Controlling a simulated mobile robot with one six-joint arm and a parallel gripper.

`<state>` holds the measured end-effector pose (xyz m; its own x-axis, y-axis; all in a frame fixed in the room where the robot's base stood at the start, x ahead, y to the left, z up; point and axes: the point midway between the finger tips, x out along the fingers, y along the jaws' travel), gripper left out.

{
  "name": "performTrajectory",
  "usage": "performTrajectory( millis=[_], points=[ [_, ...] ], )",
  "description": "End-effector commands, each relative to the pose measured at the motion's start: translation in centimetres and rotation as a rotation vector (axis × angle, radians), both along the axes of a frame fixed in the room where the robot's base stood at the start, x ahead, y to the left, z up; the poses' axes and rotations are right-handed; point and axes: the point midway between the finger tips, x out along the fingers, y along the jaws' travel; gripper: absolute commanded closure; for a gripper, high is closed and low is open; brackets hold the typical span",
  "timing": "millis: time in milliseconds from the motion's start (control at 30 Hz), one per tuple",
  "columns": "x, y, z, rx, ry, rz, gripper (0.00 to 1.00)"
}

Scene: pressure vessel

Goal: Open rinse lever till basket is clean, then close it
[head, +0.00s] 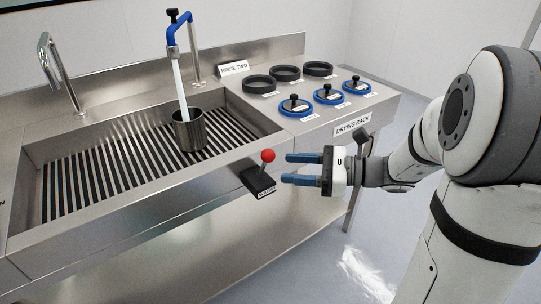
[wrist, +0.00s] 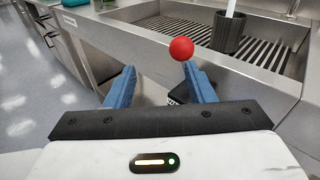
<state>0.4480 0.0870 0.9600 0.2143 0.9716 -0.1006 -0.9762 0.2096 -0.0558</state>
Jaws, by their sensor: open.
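The rinse lever (head: 267,157) has a red ball knob on a black base fixed to the sink's front panel. Its red ball also shows in the wrist view (wrist: 181,48), just beyond my right-hand finger. My gripper (head: 287,169) is open and empty, its blue fingers pointing at the lever from the right, apart from it as far as I can tell. The dark metal basket (head: 188,131) stands upright on the sink's slatted grate. A white stream runs from the blue faucet (head: 178,30) into the basket. The basket's inside is too small to judge. The basket also shows in the wrist view (wrist: 229,34).
The steel sink (head: 60,232) has a second, silver faucet (head: 58,72) at the left. The drying rack (head: 300,124) at the right holds several black rings and blue-rimmed lids with black knobs. The floor in front of the sink is clear.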

Motion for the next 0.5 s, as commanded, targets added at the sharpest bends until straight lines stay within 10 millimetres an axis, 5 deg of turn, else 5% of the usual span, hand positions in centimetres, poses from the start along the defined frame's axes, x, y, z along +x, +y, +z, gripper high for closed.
performTrajectory(
  millis=[200,500],
  points=[
    [2.2,-0.9,0.0,0.117,0.04,-0.078,0.51],
    [3.4,3.4,0.0,0.117,0.041,-0.076,0.51]
  ],
)
